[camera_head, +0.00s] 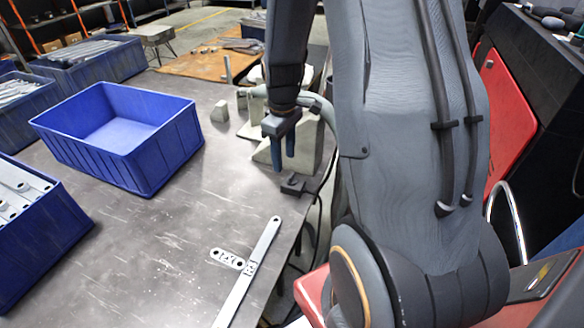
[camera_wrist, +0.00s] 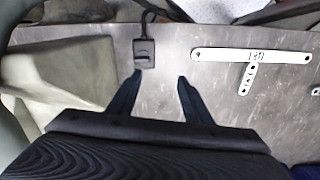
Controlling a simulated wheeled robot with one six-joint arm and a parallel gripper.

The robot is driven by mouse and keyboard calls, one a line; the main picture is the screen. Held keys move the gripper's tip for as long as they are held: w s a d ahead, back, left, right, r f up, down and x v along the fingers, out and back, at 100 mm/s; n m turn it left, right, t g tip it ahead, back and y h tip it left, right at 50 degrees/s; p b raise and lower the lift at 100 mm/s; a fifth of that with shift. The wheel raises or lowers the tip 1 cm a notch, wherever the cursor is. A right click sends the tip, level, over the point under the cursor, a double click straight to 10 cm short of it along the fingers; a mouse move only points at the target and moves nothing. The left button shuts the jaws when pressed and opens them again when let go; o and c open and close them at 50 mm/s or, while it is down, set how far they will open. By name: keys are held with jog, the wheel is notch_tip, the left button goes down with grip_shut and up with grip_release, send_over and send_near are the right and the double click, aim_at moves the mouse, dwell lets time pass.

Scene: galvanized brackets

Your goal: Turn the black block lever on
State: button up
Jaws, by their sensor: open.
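The black block (camera_head: 293,184) with its lever lies on the dark metal table near the right edge, with a cable running off the edge. It also shows in the wrist view (camera_wrist: 144,54), at the top centre, with a small dark lever on its face. Whether the lever is on or off I cannot tell. My gripper (camera_head: 283,164) points down above the table, just behind and left of the block in the head view. In the wrist view my gripper's two fingers (camera_wrist: 158,76) are apart and empty. The left fingertip appears close to the block; touching I cannot confirm.
A galvanized bracket (camera_head: 246,275) lies on the table in front. A blue empty bin (camera_head: 152,168) stands at left, with a bin of brackets (camera_head: 48,239) nearer. A grey-beige angled fixture (camera_head: 262,153) stands beside my gripper. The table middle is clear.

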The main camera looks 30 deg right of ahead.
aim_at(292, 175)
jog(key=shift+n, duration=0.8)
jog(key=d, duration=0.1)
jog(key=w+d+f, duration=0.1)
jog(key=d+f, duration=0.1)
jog(key=shift+w+d+p, duration=0.3)
jog(key=shift+w+p, duration=0.05)
jog(key=shift+w, duration=0.05)
jog(key=shift+d+f, duration=0.1)
jog(key=shift+f, duration=0.25)
jog(key=shift+f+p, duration=0.9)
jog(key=shift+f, duration=2.75)
jog(key=c, duration=1.1)
